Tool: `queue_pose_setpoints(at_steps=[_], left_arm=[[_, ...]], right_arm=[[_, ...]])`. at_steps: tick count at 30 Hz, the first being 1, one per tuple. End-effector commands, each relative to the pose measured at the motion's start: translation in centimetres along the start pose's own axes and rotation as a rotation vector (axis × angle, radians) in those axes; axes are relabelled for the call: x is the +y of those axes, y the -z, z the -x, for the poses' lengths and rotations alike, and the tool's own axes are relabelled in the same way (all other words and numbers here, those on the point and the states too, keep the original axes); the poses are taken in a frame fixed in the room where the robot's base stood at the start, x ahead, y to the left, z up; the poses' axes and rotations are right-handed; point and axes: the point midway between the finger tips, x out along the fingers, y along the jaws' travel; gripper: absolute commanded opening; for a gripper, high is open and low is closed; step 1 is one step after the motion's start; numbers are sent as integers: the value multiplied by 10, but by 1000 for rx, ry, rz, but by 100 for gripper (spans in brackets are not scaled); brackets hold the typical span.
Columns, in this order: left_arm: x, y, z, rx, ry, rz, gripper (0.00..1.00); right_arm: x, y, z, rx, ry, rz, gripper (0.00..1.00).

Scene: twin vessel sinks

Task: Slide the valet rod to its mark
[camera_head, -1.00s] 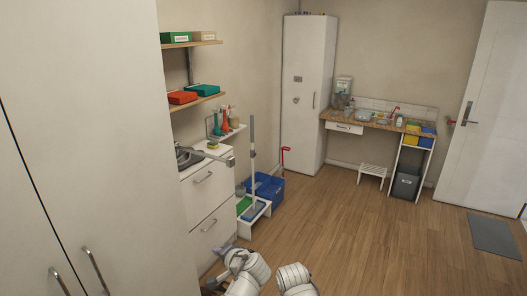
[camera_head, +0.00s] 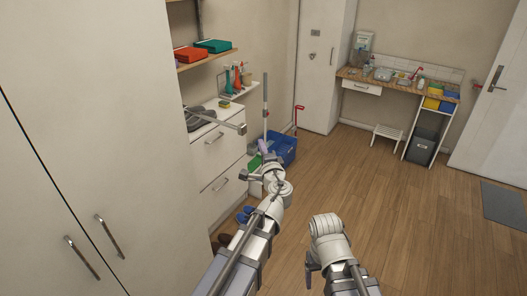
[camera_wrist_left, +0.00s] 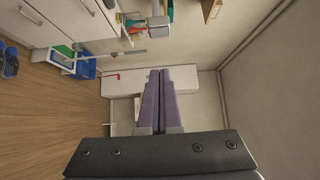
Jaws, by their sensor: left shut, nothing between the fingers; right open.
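The valet rod (camera_head: 222,122) is a thin grey bar. It sticks out level from beside the tall white cupboard, over the drawer unit, with a small block at its free end. My left gripper (camera_head: 262,146) has purple fingers and is a little right of and below the rod's end in the head view, apart from it in the picture. In the left wrist view its fingers (camera_wrist_left: 164,100) are shut with nothing between them. My right arm shows at bottom centre, but its fingers cannot be made out. I cannot make out the mark.
The tall cupboard (camera_head: 90,130) fills the left side. A white drawer unit (camera_head: 217,160) stands beyond it. A mop pole (camera_head: 265,105) and blue crate (camera_head: 283,148) stand behind my left gripper. The wooden floor (camera_head: 400,220) at right is clear.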

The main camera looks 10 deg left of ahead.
Motion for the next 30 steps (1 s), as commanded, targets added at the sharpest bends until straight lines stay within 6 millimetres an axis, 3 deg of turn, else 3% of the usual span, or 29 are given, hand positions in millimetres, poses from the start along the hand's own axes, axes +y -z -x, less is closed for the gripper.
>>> queue_pose_setpoints(at_steps=[1, 6, 12, 30], left_arm=[[0, 2, -16, -2, 0, 0, 0], [0, 1, -48, -2, 0, 0, 0], [0, -19, -66, -3, 0, 1, 0], [0, -29, -75, 0, -1, 1, 0]], right_arm=[[0, 0, 0, 0, 0, 0, 77], [0, 0, 0, 0, 0, 0, 77], [0, 0, 0, 0, 0, 0, 77], [0, 0, 0, 0, 0, 0, 77]])
